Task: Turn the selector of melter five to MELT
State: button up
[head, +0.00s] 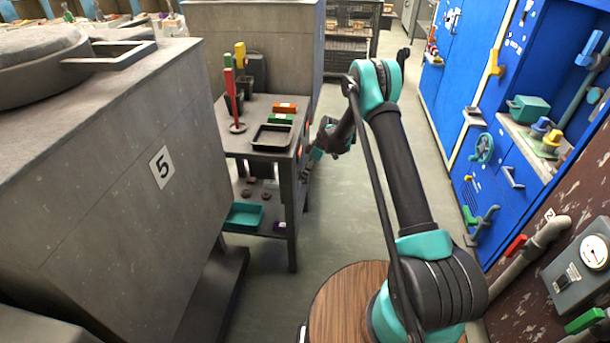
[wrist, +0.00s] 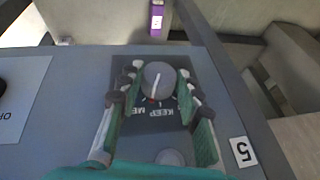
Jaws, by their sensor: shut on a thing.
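The selector (wrist: 158,78) is a round grey knob with a white pointer line on a dark plate in the wrist view. The plate carries the lettering KEEP and ME, upside down and partly hidden by a finger. A small red mark shows at the knob's lower edge, near the lettering. My gripper (wrist: 160,86) has one finger on each side of the knob and is shut on it. In the head view my gripper (head: 319,149) is at the cart's right end, where the selector is hidden.
The grey cart (head: 268,152) holds trays, coloured blocks and upright tools. A large grey block marked 5 (head: 162,167) stands at left. Blue cabinets (head: 500,120) with handles and valves line the right. The floor (head: 360,190) between is clear.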

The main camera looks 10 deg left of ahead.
jog(key=shift+w+f+m+g, duration=0.1)
jog(key=shift+w+m+g, duration=0.05)
jog(key=shift+g, duration=0.4)
jog(key=shift+w+m+g, duration=0.1)
jog(key=shift+m+g, duration=0.05)
jog(key=shift+g, duration=1.4)
jog(key=o, duration=1.1)
jog(key=shift+o, duration=0.2)
jog(key=shift+w, duration=0.1)
jog(key=v, duration=1.2)
jog(key=shift+d, duration=0.2)
